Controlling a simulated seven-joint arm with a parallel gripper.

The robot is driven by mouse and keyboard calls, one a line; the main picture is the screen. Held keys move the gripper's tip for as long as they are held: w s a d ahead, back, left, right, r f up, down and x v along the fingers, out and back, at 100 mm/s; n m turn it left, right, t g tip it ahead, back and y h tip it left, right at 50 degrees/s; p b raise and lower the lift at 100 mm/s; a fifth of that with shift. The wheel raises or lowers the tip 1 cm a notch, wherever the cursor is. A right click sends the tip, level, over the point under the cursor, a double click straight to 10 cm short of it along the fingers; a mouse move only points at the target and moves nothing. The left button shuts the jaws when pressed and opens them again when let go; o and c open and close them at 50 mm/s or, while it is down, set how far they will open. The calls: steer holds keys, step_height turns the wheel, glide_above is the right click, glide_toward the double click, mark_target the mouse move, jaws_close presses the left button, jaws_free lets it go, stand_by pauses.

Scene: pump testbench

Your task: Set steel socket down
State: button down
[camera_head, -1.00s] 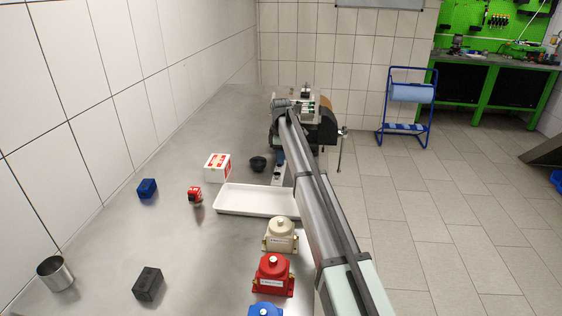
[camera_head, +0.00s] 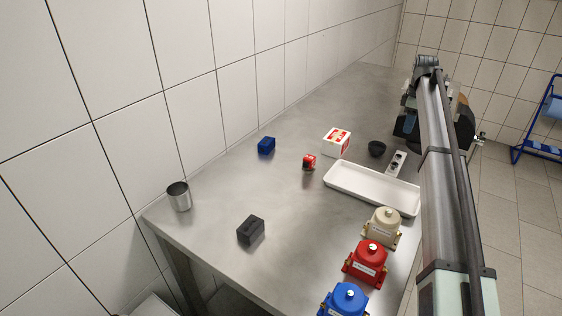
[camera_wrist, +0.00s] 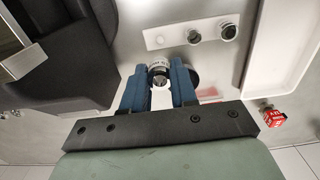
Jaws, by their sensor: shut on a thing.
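My gripper (camera_wrist: 159,88) has two blue fingers shut on a small steel socket (camera_wrist: 160,73) in the wrist view. The socket's round end with a pale ring shows between the fingertips. Just beyond it lies a light grey strip (camera_wrist: 175,39) with round fittings, two of them standing out and a smaller round spot nearest the socket. I cannot tell whether the socket touches the surface. In the head view the strip (camera_head: 396,163) lies on the bench behind the white tray. The held socket cannot be made out there, beside my arm.
The white tray (camera_head: 345,187) lies right of the strip in the wrist view. A dark bowl (camera_head: 377,148), a red-and-white box (camera_head: 337,142) and a dark machine (camera_head: 409,122) stand close by. Cream (camera_head: 382,228), red (camera_head: 365,262) and blue (camera_head: 344,300) pumps line the front. The bench's left middle is mostly clear.

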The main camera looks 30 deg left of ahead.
steer(key=s+a+n, duration=0.1)
steer(key=s+a, duration=0.2)
steer(key=a, duration=0.3)
steer(key=s+a, duration=0.3)
steer(key=a, duration=0.4)
steer(key=s+a+n, duration=0.1)
steer(key=s+a, duration=0.2)
steer(key=a, duration=0.4)
steer(key=shift+s+r+n, duration=0.1)
steer(key=shift+s+n, duration=0.15)
steer(key=shift+n, duration=0.05)
steer(key=s+a+n, duration=0.2)
steer(key=s+a, duration=1)
steer(key=a, duration=0.2)
steer(key=n, duration=0.4)
glide_above(204, 189)
steer(key=shift+f, duration=1.15)
steer(key=shift+a+f, duration=0.1)
steer(key=shift+f, duration=4.3)
steer(key=shift+f, duration=0.2)
steer(key=c, duration=0.9)
jaws_free()
